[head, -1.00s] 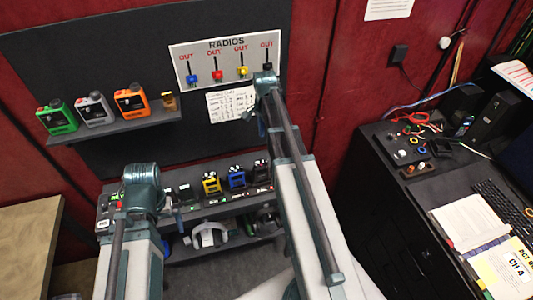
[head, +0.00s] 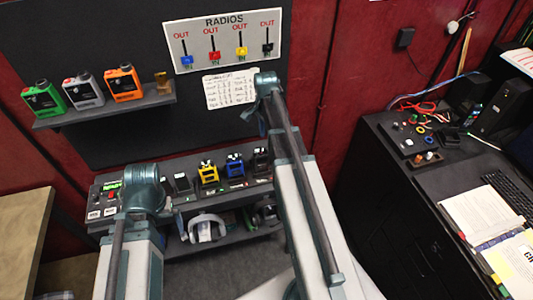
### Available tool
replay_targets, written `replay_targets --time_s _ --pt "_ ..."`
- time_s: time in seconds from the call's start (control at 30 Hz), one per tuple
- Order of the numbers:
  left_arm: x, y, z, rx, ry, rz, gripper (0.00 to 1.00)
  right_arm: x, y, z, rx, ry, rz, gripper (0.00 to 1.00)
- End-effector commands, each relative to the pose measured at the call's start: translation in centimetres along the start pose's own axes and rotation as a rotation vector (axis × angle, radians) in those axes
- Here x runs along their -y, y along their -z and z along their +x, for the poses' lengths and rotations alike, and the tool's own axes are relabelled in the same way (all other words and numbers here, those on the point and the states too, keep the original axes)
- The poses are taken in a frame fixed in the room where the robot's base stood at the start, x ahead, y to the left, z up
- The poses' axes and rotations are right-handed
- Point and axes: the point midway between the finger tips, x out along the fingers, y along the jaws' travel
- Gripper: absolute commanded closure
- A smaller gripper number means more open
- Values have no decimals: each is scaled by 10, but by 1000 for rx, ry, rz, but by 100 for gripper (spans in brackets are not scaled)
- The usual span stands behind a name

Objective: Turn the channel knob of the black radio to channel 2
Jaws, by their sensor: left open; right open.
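The black radio (head: 261,160) stands at the right end of the row on the dock shelf, partly beside my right arm. It is small, and its channel knob and setting cannot be read. My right gripper (head: 252,117) is open and empty, raised in front of the wall, above the black radio in the picture and apart from it. My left gripper (head: 170,207) is open and empty at the left part of the dock shelf. Its fingers are mostly hidden behind my wrist.
A yellow radio (head: 208,173) and a blue radio (head: 235,168) stand left of the black one. A RADIOS board (head: 224,26) with sliders hangs above. A headset (head: 207,227) lies on the lower shelf. A black desk (head: 400,200) stands right.

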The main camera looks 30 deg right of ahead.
Motion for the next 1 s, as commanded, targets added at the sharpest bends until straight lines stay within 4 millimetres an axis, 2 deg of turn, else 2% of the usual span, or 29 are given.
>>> replay_targets --time_s 0.03,0.33,0.5,0.77,0.87,1.0 --pt "-1 1 15 0 0 0 0 0 0 15 0 0 0 50" --pt "-5 3 54 0 2 9 0 0 0 54 0 0 0 50" --pt "-6 4 62 0 2 12 0 0 0 62 0 0 0 50" --pt "-5 4 61 0 2 12 0 0 0 61 0 0 0 50" --pt "-5 4 61 0 2 12 0 0 0 61 0 0 0 64" --pt "-5 4 61 0 2 12 0 0 0 61 0 0 0 90"
